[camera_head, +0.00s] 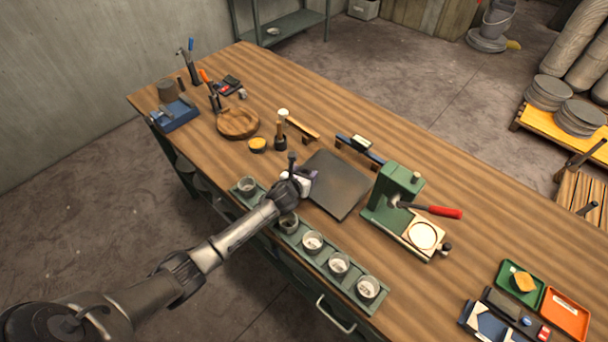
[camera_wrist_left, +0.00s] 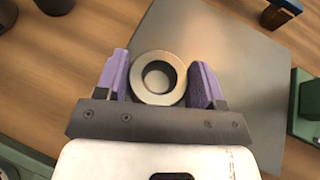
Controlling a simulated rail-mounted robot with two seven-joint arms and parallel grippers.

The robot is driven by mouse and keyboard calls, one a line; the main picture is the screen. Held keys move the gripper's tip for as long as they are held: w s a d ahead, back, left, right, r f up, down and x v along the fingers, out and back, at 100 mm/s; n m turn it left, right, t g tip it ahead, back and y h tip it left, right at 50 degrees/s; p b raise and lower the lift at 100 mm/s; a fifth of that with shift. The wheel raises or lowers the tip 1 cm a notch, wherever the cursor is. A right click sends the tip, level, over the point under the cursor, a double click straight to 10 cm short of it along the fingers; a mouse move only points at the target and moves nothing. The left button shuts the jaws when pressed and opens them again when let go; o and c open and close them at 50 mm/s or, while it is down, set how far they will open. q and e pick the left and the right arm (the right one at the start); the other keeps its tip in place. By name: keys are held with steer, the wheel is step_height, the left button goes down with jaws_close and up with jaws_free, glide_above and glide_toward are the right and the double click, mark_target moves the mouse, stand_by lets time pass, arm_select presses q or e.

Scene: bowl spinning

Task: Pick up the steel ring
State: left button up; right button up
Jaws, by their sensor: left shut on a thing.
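My left gripper (camera_head: 303,181) is over the near left edge of a dark flat plate (camera_head: 345,190). In the left wrist view its two purple fingers (camera_wrist_left: 160,84) are closed on the sides of the steel ring (camera_wrist_left: 158,98), a pale round ring with a dark hole. The ring is hidden by the gripper in the head view. I cannot tell how high it is above the surface. The plate also shows behind it in the wrist view (camera_wrist_left: 225,50). My right gripper is not in view.
A green rack (camera_head: 300,250) with several round cups lies along the near edge. A green press (camera_head: 392,190) with a red handle stands right of the plate. Green and orange trays (camera_head: 567,313) lie far right.

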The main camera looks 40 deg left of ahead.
arm_select(q)
step_height(320, 180, up, 4)
steer(key=shift+p, duration=0.45)
steer(key=w+d+r, duration=0.2)
steer(key=d+r, duration=0.5)
steer(key=d, duration=0.5)
steer(key=s+d+r+m+h, duration=0.2)
steer(key=s+d+r, duration=0.2)
steer(key=s+r, duration=0.4)
steer(key=s+d+r+m+h, duration=0.1)
steer(key=s+d+r, duration=0.4)
steer(key=s+r, duration=0.35)
step_height(320, 180, up, 24)
steer(key=a+p, duration=0.2)
steer(key=p, duration=2.1)
steer(key=shift+w+t, duration=0.15)
steer(key=shift+t, duration=0.15)
